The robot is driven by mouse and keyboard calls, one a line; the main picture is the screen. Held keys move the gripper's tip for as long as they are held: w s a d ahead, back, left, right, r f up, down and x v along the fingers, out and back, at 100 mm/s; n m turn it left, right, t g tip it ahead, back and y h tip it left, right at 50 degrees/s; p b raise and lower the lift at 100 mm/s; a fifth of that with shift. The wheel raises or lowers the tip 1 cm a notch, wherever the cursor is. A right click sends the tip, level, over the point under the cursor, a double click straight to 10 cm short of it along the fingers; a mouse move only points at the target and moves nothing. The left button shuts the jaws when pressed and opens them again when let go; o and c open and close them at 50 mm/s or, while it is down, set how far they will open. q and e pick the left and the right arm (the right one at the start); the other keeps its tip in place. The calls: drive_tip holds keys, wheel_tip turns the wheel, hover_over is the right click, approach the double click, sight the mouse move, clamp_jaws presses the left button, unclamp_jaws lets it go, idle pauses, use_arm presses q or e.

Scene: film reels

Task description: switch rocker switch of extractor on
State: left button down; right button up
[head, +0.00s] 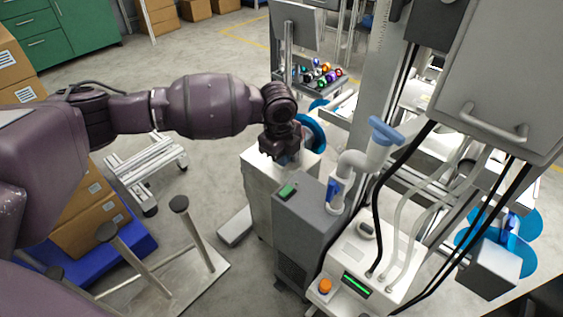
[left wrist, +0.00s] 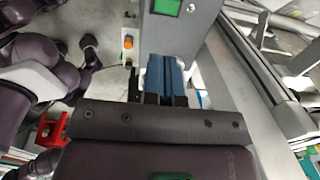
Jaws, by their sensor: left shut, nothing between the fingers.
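The extractor is a grey box-shaped unit (head: 305,230) at the centre of the head view, with a pale hose (head: 343,180) rising behind it. A green rocker switch (head: 287,190) sits on its top near the left edge. In the left wrist view a green patch (left wrist: 167,7) on a grey panel looks like the same switch. I cannot tell which way the rocker is tipped. My left gripper (head: 288,160) is shut and empty, pointing down just behind and above the switch, apart from it. Its blue fingertips (left wrist: 166,68) show in the left wrist view. My right gripper is not seen.
A white machine with an orange knob (head: 325,286) stands right of the extractor. A pale cabinet (head: 257,180) stands close behind it. Black cables, a blue hose nozzle (head: 385,132) and a metal column (head: 368,70) crowd the right. A stand with posts (head: 180,285) is left.

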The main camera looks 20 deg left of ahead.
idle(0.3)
use_arm(q)
drive_tip(key=shift+w+r+t+p, duration=0.15)
drive_tip(key=shift+w+t+p, duration=0.25)
drive_tip(key=shift+p, duration=0.6)
